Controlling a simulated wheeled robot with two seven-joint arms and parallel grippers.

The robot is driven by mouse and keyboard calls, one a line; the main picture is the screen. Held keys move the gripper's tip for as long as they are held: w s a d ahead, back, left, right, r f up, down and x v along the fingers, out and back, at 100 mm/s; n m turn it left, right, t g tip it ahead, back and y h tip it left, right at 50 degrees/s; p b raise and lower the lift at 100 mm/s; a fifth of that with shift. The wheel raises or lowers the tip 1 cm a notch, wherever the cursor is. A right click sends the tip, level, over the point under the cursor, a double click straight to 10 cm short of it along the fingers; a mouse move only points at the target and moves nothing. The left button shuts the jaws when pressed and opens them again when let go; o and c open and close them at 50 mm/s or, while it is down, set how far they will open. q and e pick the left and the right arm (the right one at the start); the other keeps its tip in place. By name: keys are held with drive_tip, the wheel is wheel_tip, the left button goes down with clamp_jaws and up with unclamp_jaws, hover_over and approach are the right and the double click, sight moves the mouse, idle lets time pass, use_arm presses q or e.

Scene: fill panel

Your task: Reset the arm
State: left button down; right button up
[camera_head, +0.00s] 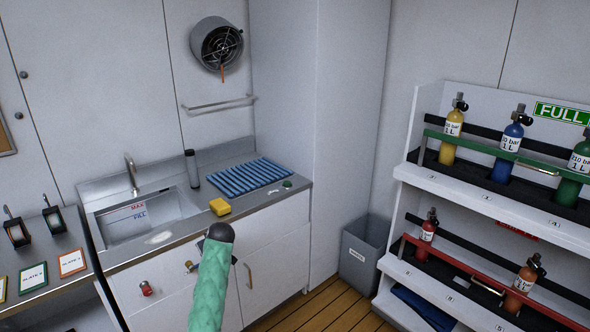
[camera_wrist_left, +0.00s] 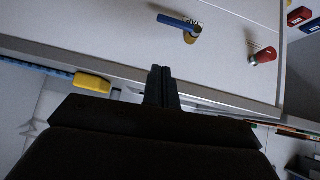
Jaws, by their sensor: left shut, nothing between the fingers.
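My left arm (camera_head: 210,285), in a green sleeve with a dark end, reaches up from the bottom of the head view in front of the sink cabinet. Its gripper is mostly hidden behind the arm there. In the left wrist view my left gripper (camera_wrist_left: 162,71) has its two dark fingers together, with nothing between them. The fingertips point at the white cabinet front near the counter edge. A blue-handled brass valve (camera_wrist_left: 188,24) and a red knob (camera_wrist_left: 263,55) are on that front, apart from the fingers. My right gripper is in neither view.
The counter holds a sink (camera_head: 145,218), yellow sponge (camera_head: 220,207), blue ribbed mat (camera_head: 250,177) and dark cylinder (camera_head: 192,168). A grey bin (camera_head: 362,256) stands on the floor right of the cabinet. A white rack (camera_head: 440,187) with several gas bottles stands at the right.

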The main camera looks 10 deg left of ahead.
use_arm(q)
drive_tip(key=w+d+r+m+t+h, duration=0.2)
drive_tip(key=w+d+r+m+t, duration=0.1)
drive_tip(key=d+m, duration=0.3)
drive_tip(key=s+d+f+m+g+h, duration=0.1)
drive_tip(key=s+d+f+m, duration=0.1)
drive_tip(key=s+d+f, duration=0.4)
drive_tip(key=s+d+f+m+h, duration=0.1)
drive_tip(key=s+d+f+h, duration=0.2)
drive_tip(key=f, duration=0.5)
drive_tip(key=s+d+f+m+g, duration=0.1)
drive_tip(key=s+d+f+m, duration=0.1)
drive_tip(key=s+d+f, duration=0.35)
drive_tip(key=s+d+f+g+h, duration=0.1)
drive_tip(key=s+d+f, duration=0.1)
drive_tip(key=s+f, duration=0.8)
drive_tip(key=s+d+f+g, duration=0.1)
drive_tip(key=s+d+f, duration=0.1)
drive_tip(key=s+f, duration=0.7)
drive_tip(key=s+f+g, duration=0.2)
drive_tip(key=s+f, duration=0.2)
drive_tip(key=s, duration=1)
drive_tip(key=s+d+f+m+g, duration=0.1)
drive_tip(key=s+f, duration=0.4)
drive_tip(key=s, duration=1)
drive_tip(key=shift+g, duration=0.6)
drive_tip(key=shift+s+d, duration=0.1)
